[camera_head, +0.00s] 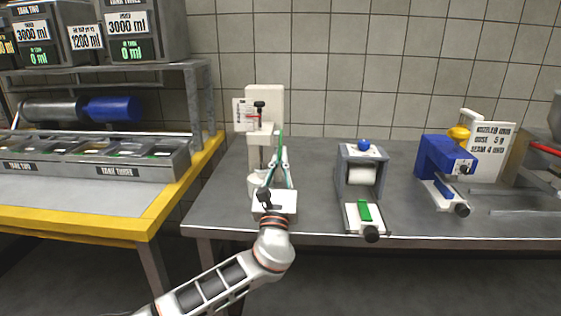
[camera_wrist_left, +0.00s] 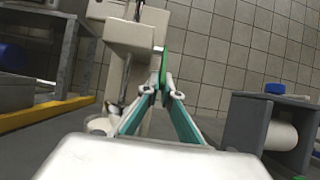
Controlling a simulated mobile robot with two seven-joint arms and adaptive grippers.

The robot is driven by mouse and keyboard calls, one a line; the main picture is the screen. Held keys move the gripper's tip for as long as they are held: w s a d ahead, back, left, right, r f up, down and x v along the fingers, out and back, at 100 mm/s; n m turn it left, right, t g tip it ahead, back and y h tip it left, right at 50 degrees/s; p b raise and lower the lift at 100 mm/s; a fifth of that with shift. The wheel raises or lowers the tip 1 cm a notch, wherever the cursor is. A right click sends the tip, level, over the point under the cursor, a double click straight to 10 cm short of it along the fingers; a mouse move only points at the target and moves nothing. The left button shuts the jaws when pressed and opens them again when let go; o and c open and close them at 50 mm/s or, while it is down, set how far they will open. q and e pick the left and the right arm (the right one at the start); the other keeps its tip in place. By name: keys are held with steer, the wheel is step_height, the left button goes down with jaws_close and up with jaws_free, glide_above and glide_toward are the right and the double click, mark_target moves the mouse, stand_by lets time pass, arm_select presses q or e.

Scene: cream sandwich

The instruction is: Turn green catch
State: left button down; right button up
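A thin upright green catch (camera_head: 280,138) shows at the cream-white machine (camera_head: 265,103) on the grey bench. It also shows in the left wrist view (camera_wrist_left: 164,66), edge-on, beside the machine's head. My left gripper (camera_head: 281,156) reaches up to it from the front. Its teal fingers slant inward, and in the left wrist view the fingertips (camera_wrist_left: 163,85) close in on the lower end of the catch with almost no gap. The fingertips hide that end. My right gripper is in neither view.
Right of the machine stands a grey roller device (camera_head: 343,172) with a blue knob and a green bar (camera_head: 364,211) on its front plate. A blue device (camera_head: 440,160) stands further right. A yellow-edged table (camera_head: 148,222) with trays is at left.

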arm_select(q)
steer(key=c, duration=2.2)
jaws_free()
steer(key=shift+r, duration=0.25)
steer(key=shift+c, duration=0.2)
steer(key=shift+f, duration=0.15)
steer(key=shift+f, duration=0.1)
steer(key=shift+s+f, duration=0.15)
steer(key=shift+s, duration=0.2)
steer(key=s, duration=1.2)
steer(key=shift+s, duration=0.2)
